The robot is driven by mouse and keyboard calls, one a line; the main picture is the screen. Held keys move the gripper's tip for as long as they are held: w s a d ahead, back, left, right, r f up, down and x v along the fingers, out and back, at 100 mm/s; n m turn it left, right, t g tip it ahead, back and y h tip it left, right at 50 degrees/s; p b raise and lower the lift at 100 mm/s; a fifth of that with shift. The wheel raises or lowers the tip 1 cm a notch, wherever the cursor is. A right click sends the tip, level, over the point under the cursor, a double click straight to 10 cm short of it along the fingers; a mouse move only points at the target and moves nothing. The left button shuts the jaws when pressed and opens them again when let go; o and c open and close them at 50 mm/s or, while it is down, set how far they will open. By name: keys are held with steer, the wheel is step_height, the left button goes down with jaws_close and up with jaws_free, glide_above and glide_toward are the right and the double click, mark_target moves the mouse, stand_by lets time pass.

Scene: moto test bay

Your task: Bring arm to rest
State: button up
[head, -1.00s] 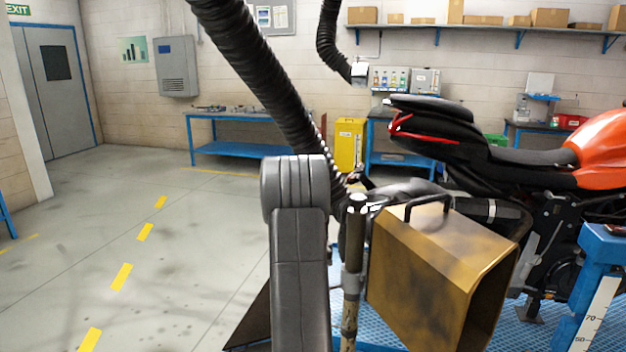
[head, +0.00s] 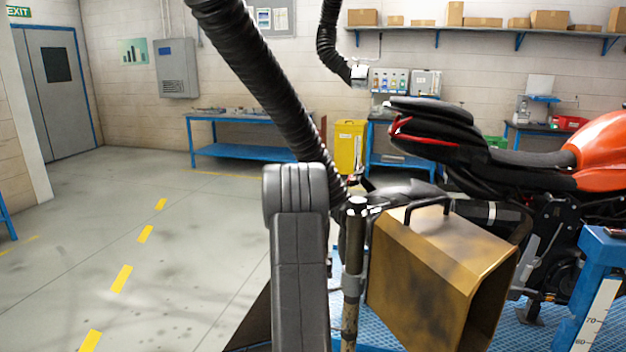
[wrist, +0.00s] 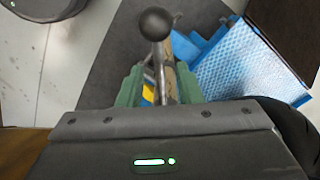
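My gripper (wrist: 158,88) shows in the wrist view with its two green fingers spread apart. A metal lever (wrist: 160,68) with a black ball knob (wrist: 155,23) shows between and beyond them. I cannot tell how far the lever is from the fingers; neither finger is seen closed on it. In the head view my grey arm (head: 298,250) rises at bottom centre, and my gripper is hidden there. A worn post (head: 353,270) stands just right of the arm, beside a brass-coloured hood box (head: 425,265) with a black handle.
A thick black hose (head: 265,80) hangs down behind my arm. An orange and black motorcycle (head: 540,170) stands at right on a blue platform, near a blue post with a scale (head: 600,285). A blue workbench (head: 235,150) is at the back. The floor at left is clear.

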step_height(320, 180, up, 12)
step_height(320, 180, down, 13)
steer(key=shift+s+f, duration=0.1)
steer(key=shift+s+d+n, duration=0.25)
steer(key=shift+s+n, duration=0.2)
steer(key=shift+n, duration=0.05)
